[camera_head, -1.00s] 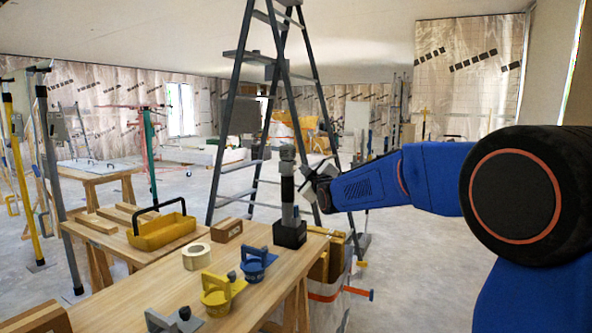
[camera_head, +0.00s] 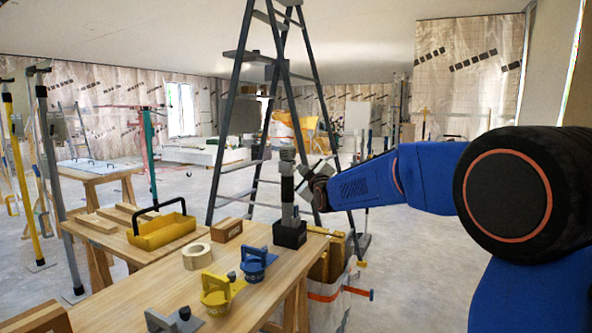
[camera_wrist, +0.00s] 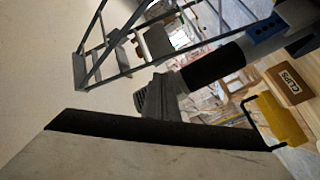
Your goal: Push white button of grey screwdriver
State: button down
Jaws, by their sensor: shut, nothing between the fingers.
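The grey screwdriver (camera_head: 288,188) stands upright in a black block-like base (camera_head: 289,234) at the far right end of the workbench. It has a grey head, a black band and a grey lower part. In the wrist view the screwdriver (camera_wrist: 205,68) lies slanted across the upper right, its head toward the picture's middle. I cannot make out the white button. My gripper (camera_head: 314,172) is just right of the screwdriver's upper part, shut and empty. It fills the lower left of the wrist view (camera_wrist: 140,150), close to the head; whether they touch is unclear.
A tall stepladder (camera_head: 236,110) stands behind. A yellow tool tray (camera_head: 161,231) sits left. Floor at right is open.

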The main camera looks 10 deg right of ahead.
jog(key=shift+s+d, duration=0.3)
jog(key=shift+d, duration=0.1)
dwell(0.4)
jog(key=s+d, duration=0.3)
jog(key=d, duration=0.2)
jog(key=shift+s, duration=0.25)
dwell(0.4)
jog(key=s+d+f+m+g+h, duration=0.1)
jog(key=s+f+m+g, duration=0.2)
jog(key=s+f, duration=0.6)
jog(key=s+d+f+m+g, duration=0.2)
jog(key=s+f, duration=0.7)
jog(key=s, duration=1.8)
jog(key=s+d+f+m+g+h, duration=0.1)
jog(key=s+f+m+g, duration=0.5)
jog(key=s, duration=1.1)
notch_tip(320, 180, down, 4)
jog(key=d+g, duration=0.1)
jog(key=g, duration=0.1)
jog(key=shift+s+r+g+h, duration=0.25)
jog(key=shift+s+g+h, duration=0.05)
jog(key=shift+s+g, duration=0.1)
